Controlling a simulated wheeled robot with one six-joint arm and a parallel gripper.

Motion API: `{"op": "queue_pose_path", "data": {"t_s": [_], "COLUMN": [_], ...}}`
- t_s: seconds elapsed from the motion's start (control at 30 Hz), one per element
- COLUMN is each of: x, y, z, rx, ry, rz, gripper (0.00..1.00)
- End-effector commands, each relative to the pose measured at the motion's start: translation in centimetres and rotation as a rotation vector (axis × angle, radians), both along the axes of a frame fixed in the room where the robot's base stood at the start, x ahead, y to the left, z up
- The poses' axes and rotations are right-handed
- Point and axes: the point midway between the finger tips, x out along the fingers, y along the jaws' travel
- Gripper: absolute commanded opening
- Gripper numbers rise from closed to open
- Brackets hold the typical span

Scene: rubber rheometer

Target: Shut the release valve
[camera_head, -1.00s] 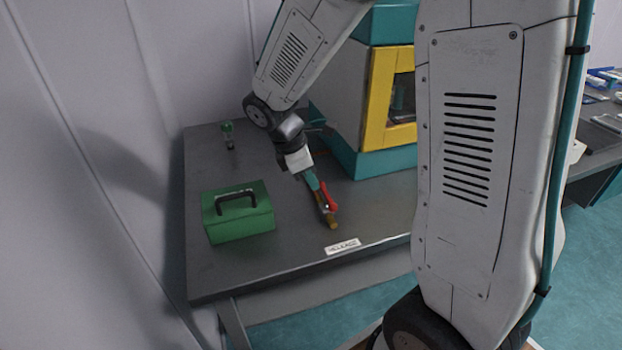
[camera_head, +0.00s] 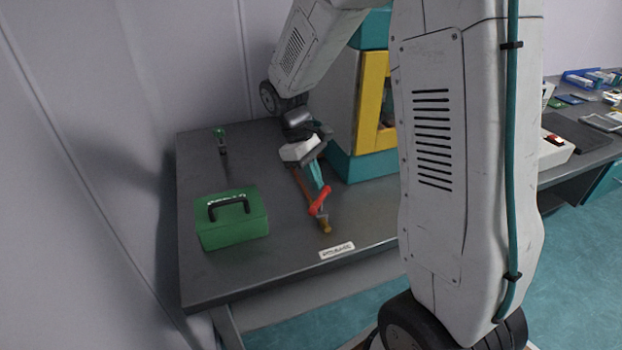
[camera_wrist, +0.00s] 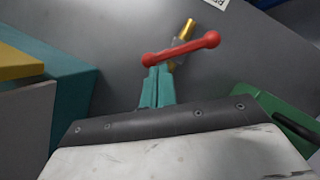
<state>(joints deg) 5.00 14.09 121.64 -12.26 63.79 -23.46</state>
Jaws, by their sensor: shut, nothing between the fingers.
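The release valve has a red lever (camera_head: 319,201) with a rounded end, above a brass outlet (camera_head: 325,229) at the end of a copper-brown pipe on the grey table. In the wrist view the red lever (camera_wrist: 185,48) lies slantwise across the fitting, with the brass outlet (camera_wrist: 187,29) beyond it. My gripper (camera_head: 320,186) has teal fingers that are shut and empty. In the wrist view its tips (camera_wrist: 158,70) are right at the lever's left end; I cannot tell whether they touch it. The fingers hide part of the valve body there.
A green box (camera_head: 232,228) with a black handle stands left of the valve. A small green-topped item (camera_head: 221,141) is at the back left. The teal and yellow machine (camera_head: 367,166) stands close on the right. A white label (camera_head: 337,250) lies at the table's front edge.

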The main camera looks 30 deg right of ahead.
Motion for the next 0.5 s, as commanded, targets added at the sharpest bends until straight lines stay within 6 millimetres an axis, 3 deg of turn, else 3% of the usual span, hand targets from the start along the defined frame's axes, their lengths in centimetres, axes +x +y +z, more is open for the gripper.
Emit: {"op": "queue_pose_path", "data": {"t_s": [0.5], "x": [-1.0], "y": [-1.7], "z": [-0.1], "rx": [0.001], "ry": [0.001], "rz": [-0.465], "gripper": [0.00]}}
